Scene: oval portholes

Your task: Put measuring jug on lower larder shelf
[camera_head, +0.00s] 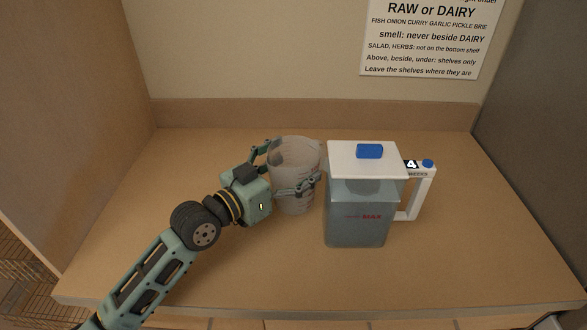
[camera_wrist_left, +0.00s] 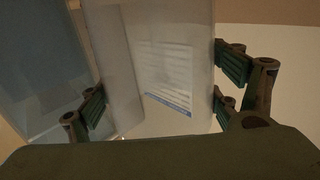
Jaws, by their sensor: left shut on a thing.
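The measuring jug (camera_head: 295,160) is a clear greyish tapered vessel on the wooden counter, left of a larger lidded jug. It looks upright; I cannot tell whether its base touches the counter. My left gripper (camera_head: 288,168) comes in from the left and is shut around its sides, one finger behind and one in front. In the left wrist view the measuring jug (camera_wrist_left: 165,60) fills the space between the finger pads of my left gripper (camera_wrist_left: 160,100), and pale printed lines with a blue band show on it. My right gripper and the larder shelf are not in view.
A filter jug (camera_head: 357,225) with white lid, blue knob and white handle stands close right of the measuring jug. Behind is a low backsplash (camera_head: 300,115) and wall sign (camera_head: 430,40). Side panels bound the counter (camera_head: 480,260); its right and left parts are clear. A wire rack (camera_head: 25,270) shows lower left.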

